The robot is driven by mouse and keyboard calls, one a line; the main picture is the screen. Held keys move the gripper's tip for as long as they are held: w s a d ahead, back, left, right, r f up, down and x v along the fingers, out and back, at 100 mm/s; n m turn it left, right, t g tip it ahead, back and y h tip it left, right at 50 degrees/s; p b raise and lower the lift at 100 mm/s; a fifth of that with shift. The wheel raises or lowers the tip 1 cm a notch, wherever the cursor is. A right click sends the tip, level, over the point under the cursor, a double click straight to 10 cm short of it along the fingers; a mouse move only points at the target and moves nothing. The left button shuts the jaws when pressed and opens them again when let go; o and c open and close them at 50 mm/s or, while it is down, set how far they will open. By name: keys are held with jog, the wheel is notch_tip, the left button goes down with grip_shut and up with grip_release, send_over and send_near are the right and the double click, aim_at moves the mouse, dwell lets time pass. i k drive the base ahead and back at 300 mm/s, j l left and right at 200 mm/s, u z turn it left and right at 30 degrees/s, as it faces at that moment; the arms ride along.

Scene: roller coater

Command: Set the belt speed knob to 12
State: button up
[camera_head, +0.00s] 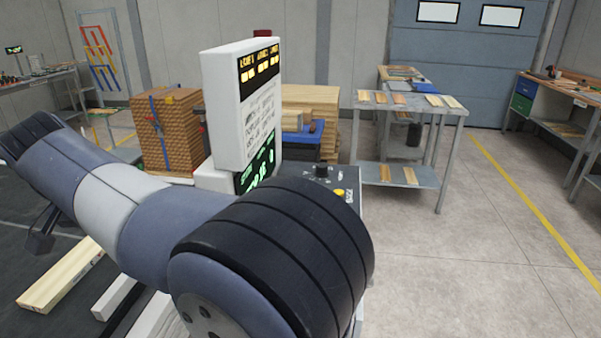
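A black knob (321,171) stands on a dark control panel (349,177) just beyond the large black joint of my arm. Small white markings surround the knob, too small to read, so I cannot tell its setting or whether it is the belt speed knob. A white display unit (228,115) rises left of it, with amber readouts at the top. A green display (256,168) sits lower down, partly hidden by my arm, and its digits are not clearly readable. My arm crosses the lower left; I cannot make out my gripper.
A yellow button (340,193) sits close to the knob. A metal table (452,112) with wood pieces stands behind to the right. A stack of brown boards (168,133) is behind the display unit. Wooden boards (62,276) lie at lower left. The right floor is clear.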

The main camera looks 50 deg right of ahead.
aim_at(322, 169)
jog(key=k+l, duration=0.95)
jog(key=k, duration=0.15)
jog(key=i+l, duration=0.1)
jog(key=l, duration=0.3)
jog(key=i+l, duration=0.15)
jog(key=l, duration=0.25)
jog(key=i+l, duration=0.1)
jog(key=l, duration=0.3)
jog(key=i+l, duration=0.15)
jog(key=l, duration=0.25)
jog(key=i+l, duration=0.1)
jog(key=i, duration=0.2)
jog(key=i+l, duration=0.15)
jog(key=i, duration=0.15)
